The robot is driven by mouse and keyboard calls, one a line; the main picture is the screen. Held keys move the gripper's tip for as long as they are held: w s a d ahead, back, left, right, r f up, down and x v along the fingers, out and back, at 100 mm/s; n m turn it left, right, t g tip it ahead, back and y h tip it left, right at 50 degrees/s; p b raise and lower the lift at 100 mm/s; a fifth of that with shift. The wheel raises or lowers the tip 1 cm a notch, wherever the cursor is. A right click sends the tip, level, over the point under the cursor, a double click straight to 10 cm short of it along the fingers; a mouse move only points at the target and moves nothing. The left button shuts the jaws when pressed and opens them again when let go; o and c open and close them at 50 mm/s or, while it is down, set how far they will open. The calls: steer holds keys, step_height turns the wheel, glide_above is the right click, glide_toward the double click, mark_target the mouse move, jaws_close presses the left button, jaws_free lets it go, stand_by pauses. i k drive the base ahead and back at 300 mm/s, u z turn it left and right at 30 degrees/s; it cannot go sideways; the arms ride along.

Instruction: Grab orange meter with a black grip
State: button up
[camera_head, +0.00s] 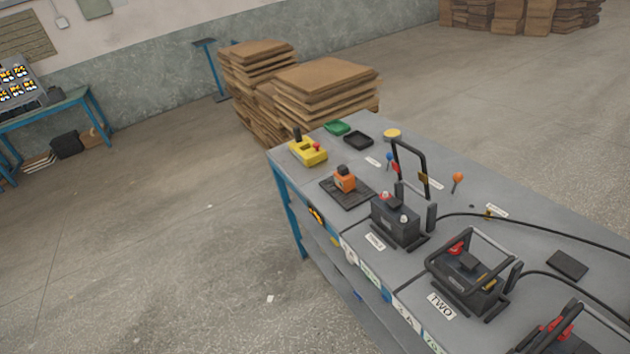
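The orange meter (345,181) with a small black grip on top stands upright on a dark square mat (334,192). The mat lies near the left end of a long grey workbench (460,206). My gripper does not show in the head camera view. Nothing is seen touching the meter.
A yellow device (308,151) sits behind the meter, with green (337,128) and black (358,140) trays nearby. A black battery unit (397,220) and a caged one (467,273) stand to the right. Cardboard stacks (325,85) rise behind the bench. The floor at left is clear.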

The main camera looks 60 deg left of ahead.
mark_target(344, 180)
steer(key=u, duration=1.45)
steer(key=k, duration=0.55)
steer(key=u, duration=0.5)
steer(key=i, duration=1.85)
steer(key=z, duration=0.55)
steer(key=i, duration=0.45)
steer(key=z, duration=0.5)
